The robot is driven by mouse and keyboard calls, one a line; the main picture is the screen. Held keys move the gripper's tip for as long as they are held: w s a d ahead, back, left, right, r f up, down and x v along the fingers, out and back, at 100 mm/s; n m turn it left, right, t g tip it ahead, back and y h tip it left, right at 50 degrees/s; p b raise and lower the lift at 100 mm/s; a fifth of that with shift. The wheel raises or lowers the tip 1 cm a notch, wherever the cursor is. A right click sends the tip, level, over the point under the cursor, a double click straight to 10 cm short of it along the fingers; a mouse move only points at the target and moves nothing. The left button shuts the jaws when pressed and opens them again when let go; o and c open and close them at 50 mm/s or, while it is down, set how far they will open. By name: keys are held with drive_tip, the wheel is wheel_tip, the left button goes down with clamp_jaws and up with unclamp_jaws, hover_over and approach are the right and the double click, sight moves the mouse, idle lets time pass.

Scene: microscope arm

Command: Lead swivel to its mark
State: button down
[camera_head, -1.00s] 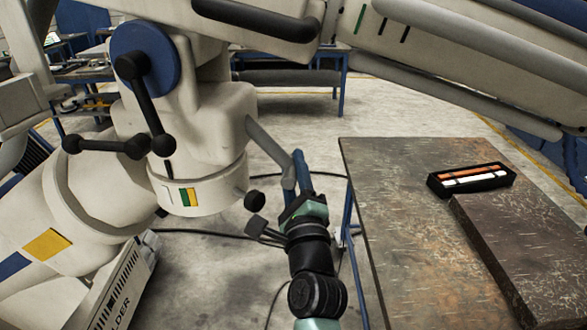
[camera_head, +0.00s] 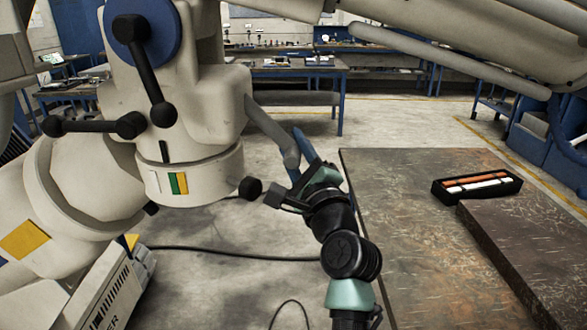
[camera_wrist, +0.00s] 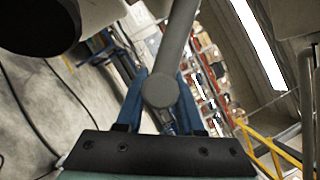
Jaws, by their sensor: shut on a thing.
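The microscope's pale swivel body (camera_head: 175,115) stands above a round collar (camera_head: 205,180). A thin black line (camera_head: 164,152) on the body points down at the collar. The line is between the white patch and the green mark, left of green. A grey handle bar (camera_head: 268,130) slopes down right from the body. My gripper (camera_head: 303,155) is shut on its lower end. In the wrist view, the rounded end of the bar (camera_wrist: 160,90) sits between my blue fingers.
A worn table (camera_head: 400,210) is at right, with a black tray (camera_head: 477,187) holding orange and white pieces beside a raised dark slab (camera_head: 535,240). Black knobbed levers (camera_head: 145,70) project from the microscope. A cable (camera_head: 235,257) lies on the floor.

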drive_tip(key=shift+w+d+f, duration=0.1)
drive_tip(key=shift+w+f, duration=0.1)
drive_tip(key=shift+w, duration=0.3)
drive_tip(key=c, duration=0.8)
unclamp_jaws()
drive_tip(key=shift+s, duration=0.15)
drive_tip(key=shift+c, duration=0.2)
drive_tip(key=shift+o, duration=1.3)
drive_tip(key=shift+s+r, duration=0.15)
drive_tip(key=shift+s, duration=0.05)
drive_tip(key=shift+w, duration=0.15)
drive_tip(key=b+v, duration=0.1)
drive_tip(key=v, duration=1.2)
